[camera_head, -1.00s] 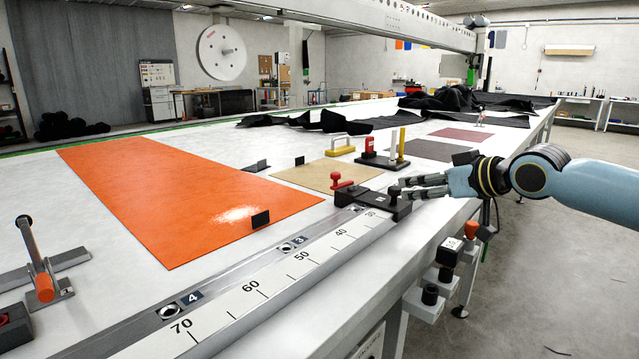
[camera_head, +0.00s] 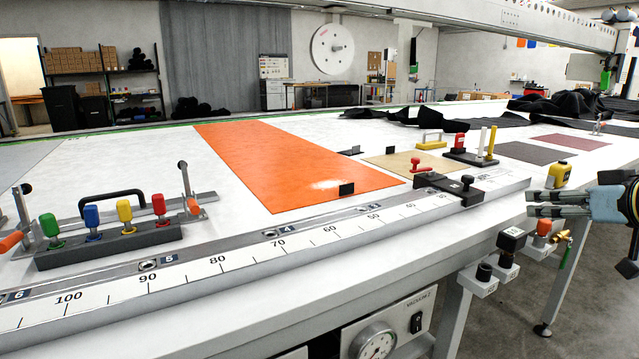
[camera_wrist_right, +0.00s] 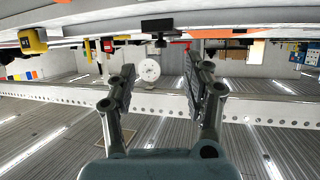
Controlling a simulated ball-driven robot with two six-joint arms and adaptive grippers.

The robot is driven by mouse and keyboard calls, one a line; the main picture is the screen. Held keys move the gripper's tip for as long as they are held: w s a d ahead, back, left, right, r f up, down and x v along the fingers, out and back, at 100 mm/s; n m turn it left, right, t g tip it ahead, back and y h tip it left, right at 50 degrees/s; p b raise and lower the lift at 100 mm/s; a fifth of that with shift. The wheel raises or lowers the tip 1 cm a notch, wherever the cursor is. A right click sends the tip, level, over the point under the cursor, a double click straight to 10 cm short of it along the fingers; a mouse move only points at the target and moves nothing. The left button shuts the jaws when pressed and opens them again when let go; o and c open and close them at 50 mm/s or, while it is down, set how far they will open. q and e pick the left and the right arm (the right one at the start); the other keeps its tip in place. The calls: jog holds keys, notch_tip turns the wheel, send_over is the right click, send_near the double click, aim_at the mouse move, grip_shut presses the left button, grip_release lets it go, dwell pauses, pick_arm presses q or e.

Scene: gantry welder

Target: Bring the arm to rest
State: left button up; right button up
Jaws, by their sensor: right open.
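My right gripper (camera_head: 560,204) is at the right edge of the head view, beside the table's front edge. It is empty and points left. In the right wrist view its two fingers (camera_wrist_right: 157,85) stand wide apart with nothing between them. The black slider block (camera_head: 447,188) with a red knob sits on the ruler rail (camera_head: 300,243), to the left of the gripper and apart from it. Most of my right arm is cut off by the picture edge. My left gripper does not show.
The white table (camera_head: 330,275) carries an orange sheet (camera_head: 290,165) and a rack of coloured handles (camera_head: 108,240). A yellow device (camera_head: 559,175) stands just behind the gripper. A red-capped button (camera_head: 544,228) and a brass valve (camera_head: 562,236) are below it. Open floor lies right of the table.

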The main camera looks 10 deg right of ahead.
jog(key=s+f+m+g+h, duration=0.15)
jog(key=s+f, duration=0.45)
jog(key=f, duration=0.6)
jog(key=s+f+m+g, duration=0.2)
jog(key=s+f, duration=0.4)
jog(key=f, duration=0.6)
jog(key=s+f+m+g+h, duration=0.15)
jog(key=s+f, duration=0.45)
jog(key=f, duration=0.6)
jog(key=s+a+f+n+g, duration=0.1)
jog(key=s+a+f, duration=0.4)
jog(key=s, duration=0.6)
jog(key=s+a+f+n+g, duration=0.1)
jog(key=s+a+f+g, duration=0.3)
jog(key=s+f, duration=0.5)
jog(key=s+a+f+n+g, duration=0.1)
jog(key=s+a+f, duration=0.5)
jog(key=s, duration=0.9)
jog(key=shift+s+a+f+n+g+y, duration=0.2)
jog(key=shift+f+n+g+y, duration=0.15)
jog(key=shift+f+g, duration=0.35)
jog(key=shift+r, duration=0.1)
